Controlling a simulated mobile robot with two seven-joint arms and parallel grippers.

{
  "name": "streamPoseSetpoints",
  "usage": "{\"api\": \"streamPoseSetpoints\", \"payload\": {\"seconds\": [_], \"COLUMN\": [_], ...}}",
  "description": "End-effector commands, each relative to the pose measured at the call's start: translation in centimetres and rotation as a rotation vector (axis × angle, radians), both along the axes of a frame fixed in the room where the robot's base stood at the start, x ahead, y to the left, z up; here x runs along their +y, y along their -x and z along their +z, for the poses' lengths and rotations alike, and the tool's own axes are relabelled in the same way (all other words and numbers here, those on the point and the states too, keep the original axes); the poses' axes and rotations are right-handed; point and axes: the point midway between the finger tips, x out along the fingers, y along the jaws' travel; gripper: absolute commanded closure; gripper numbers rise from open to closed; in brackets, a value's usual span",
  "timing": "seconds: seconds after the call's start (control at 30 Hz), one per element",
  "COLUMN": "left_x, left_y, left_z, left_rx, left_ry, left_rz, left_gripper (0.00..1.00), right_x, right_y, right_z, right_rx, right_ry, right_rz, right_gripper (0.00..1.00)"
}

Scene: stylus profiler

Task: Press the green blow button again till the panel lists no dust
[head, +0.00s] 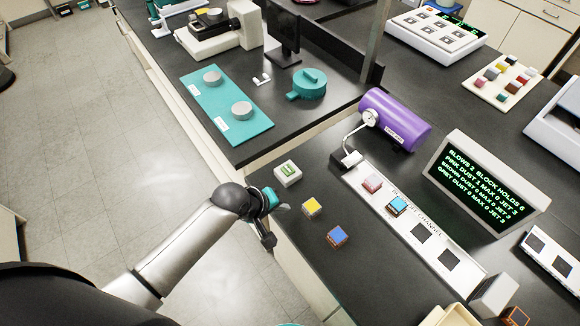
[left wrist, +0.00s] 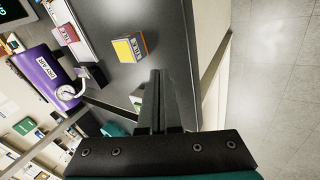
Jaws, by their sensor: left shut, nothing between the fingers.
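The green blow button (head: 288,172) sits on a small white box on the black bench, near its left edge. My left gripper (head: 284,207) is shut and empty, just in front of the button and left of a yellow-topped block (head: 312,207). In the left wrist view the shut fingers (left wrist: 158,76) point toward the bench beside that block (left wrist: 130,47). The button is mostly hidden behind the fingers there. The panel (head: 487,185) lists blows 2, pink dust 1, brown dust 0 and grey dust 0.
A purple dry-air cylinder (head: 394,120) with a gauge stands behind the white channel (head: 445,238). A pink block (head: 372,183) and a cyan block (head: 398,205) sit in the channel. A blue-topped block (head: 337,236) lies nearer. A teal tray (head: 226,107) is behind.

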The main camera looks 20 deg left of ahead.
Motion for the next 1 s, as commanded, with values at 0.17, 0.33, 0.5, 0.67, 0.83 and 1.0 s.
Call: {"api": "streamPoseSetpoints", "payload": {"seconds": [0.17,0.33,0.5,0.67,0.83,1.0], "left_x": [0.4,1.2,2.3,3.1,3.4,3.4], "left_y": [-3.9,-7.4,-10.4,-12.1,-12.8,-12.8], "left_z": [2.9,5.8,8.4,10.0,10.6,10.6], "left_rx": [0.029,0.073,0.120,0.152,0.168,0.171], "left_ry": [0.172,0.349,0.509,0.610,0.655,0.660], "left_rz": [0.216,0.433,0.625,0.745,0.796,0.800], "left_gripper": [1.00,1.00,1.00,1.00,1.00,1.00], "right_x": [1.1,1.2,1.2,1.0,0.6,0.6], "right_y": [-1.0,-0.8,-0.7,-0.5,-0.4,-0.4], "right_z": [1.3,2.2,3.0,3.3,3.5,3.4], "right_rx": [-0.015,-0.013,-0.012,-0.009,-0.007,-0.006], "right_ry": [-0.015,-0.016,-0.015,-0.014,-0.009,-0.009], "right_rz": [-0.004,-0.004,-0.004,-0.003,-0.001,-0.001], "right_gripper": [0.24,0.24,0.24,0.24,0.24,0.24]}}
